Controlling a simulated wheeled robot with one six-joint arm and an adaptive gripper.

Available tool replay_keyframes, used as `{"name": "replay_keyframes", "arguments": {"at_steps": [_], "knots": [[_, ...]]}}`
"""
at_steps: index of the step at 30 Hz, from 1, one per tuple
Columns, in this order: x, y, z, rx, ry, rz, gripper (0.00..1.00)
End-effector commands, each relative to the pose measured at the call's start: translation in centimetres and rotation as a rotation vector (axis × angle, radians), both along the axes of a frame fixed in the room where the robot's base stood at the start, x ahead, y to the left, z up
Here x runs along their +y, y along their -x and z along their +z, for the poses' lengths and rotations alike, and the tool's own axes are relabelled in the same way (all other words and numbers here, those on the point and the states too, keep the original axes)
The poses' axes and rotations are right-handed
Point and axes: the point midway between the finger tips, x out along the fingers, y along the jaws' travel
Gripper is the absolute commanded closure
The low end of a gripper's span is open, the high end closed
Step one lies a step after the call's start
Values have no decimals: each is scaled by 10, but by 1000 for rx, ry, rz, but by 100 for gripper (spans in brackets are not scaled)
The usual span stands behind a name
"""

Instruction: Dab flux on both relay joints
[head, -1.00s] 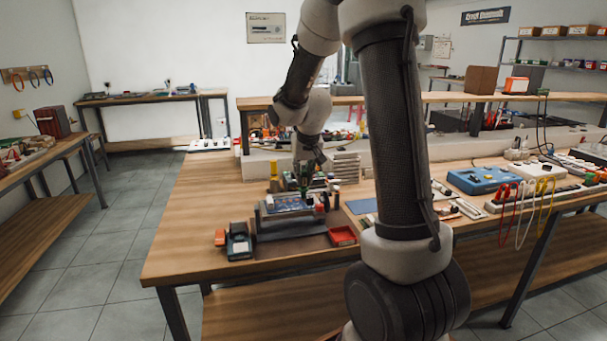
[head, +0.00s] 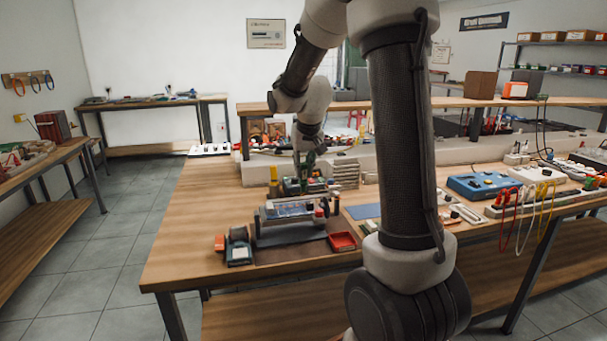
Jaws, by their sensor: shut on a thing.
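A circuit board (head: 288,208) sits in a grey holder (head: 290,233) on the near part of the workbench. The relay joints are too small to make out. My gripper (head: 306,166) is above and behind the board, apart from it. It is shut on a slim dark green tool, perhaps the flux pen (head: 309,160), which points down. The fingers are small and partly blend with the clutter behind them.
A red tray (head: 342,241) lies right of the holder, and a red and dark device (head: 237,246) stands left of it. A yellow bottle (head: 273,175) stands behind. A blue instrument (head: 482,184) is at right. The bench's left side (head: 195,215) is clear.

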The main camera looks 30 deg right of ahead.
Motion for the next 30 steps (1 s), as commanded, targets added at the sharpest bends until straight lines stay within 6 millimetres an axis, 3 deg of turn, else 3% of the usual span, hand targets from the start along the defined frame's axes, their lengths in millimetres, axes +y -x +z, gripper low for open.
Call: {"name": "replay_keyframes", "arguments": {"at_steps": [14, 30], "knots": [[-2, 0, -1, 0, 0, 0, 100], [-21, 6, -34, -1, 0, -1, 100]]}}
